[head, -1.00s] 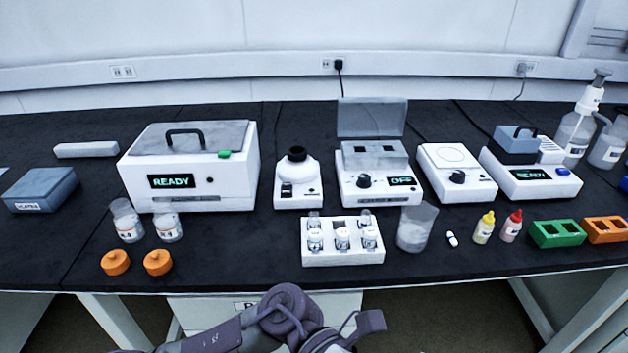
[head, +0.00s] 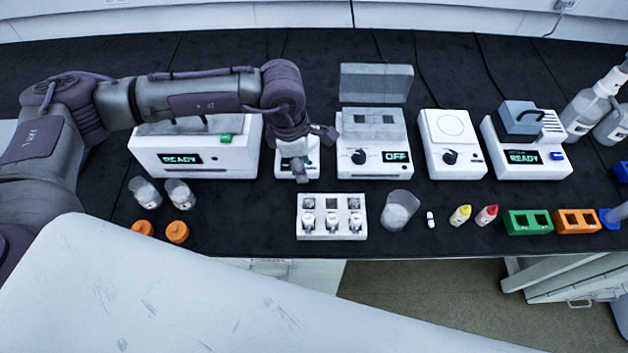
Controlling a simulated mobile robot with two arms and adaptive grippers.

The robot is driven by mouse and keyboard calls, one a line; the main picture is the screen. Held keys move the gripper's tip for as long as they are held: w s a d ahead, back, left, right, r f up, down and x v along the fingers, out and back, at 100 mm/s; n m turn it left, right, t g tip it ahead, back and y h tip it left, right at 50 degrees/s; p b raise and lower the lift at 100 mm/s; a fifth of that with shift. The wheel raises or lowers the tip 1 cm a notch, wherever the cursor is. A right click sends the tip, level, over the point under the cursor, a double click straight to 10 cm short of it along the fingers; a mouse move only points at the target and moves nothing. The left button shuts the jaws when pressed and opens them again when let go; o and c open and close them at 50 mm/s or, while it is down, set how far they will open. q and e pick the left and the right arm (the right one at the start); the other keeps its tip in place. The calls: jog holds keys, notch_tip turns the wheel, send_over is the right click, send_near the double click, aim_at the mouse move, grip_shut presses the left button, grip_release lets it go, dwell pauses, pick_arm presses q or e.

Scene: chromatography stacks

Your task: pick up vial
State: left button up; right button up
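A white vial rack (head: 331,232) stands on the black bench in the middle of the head view. The back middle slot looks dark and empty; the other back slots are too small to tell. My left gripper (head: 304,160) hangs behind the rack, in front of the small white mixer (head: 285,160), which it partly covers. It looks apart from the vials. Whether its fingers are open or shut is unclear. My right gripper is out of view.
A clear beaker (head: 400,209) stands just right of the rack. Yellow (head: 460,215) and red (head: 486,215) bottles and a green rack (head: 527,222) lie farther right. Two clear jars and orange caps (head: 177,231) are at left. The OFF machine (head: 374,160) is behind the rack.

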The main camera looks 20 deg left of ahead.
pick_arm(q)
notch_tip(320, 180, down, 3)
jog(key=s, duration=0.2)
jog(key=p, duration=0.1)
send_over(308, 197)
jog(key=f, duration=0.4)
jog(key=shift+s+a, duration=0.1)
jog(key=shift+a, duration=0.15)
jog(key=shift+f, duration=0.3)
jog(key=shift+d+f+p, duration=0.1)
jog(key=shift+f+p, duration=0.05)
jog(key=shift+p, duration=0.3)
jog(key=f+p, duration=0.1)
jog(key=f, duration=0.3)
jog(key=shift+d+f+p, duration=0.15)
jog(key=shift+d+p, duration=0.05)
jog(key=shift+p, duration=0.15)
jog(key=shift+f, duration=0.25)
jog(key=c, duration=0.7)
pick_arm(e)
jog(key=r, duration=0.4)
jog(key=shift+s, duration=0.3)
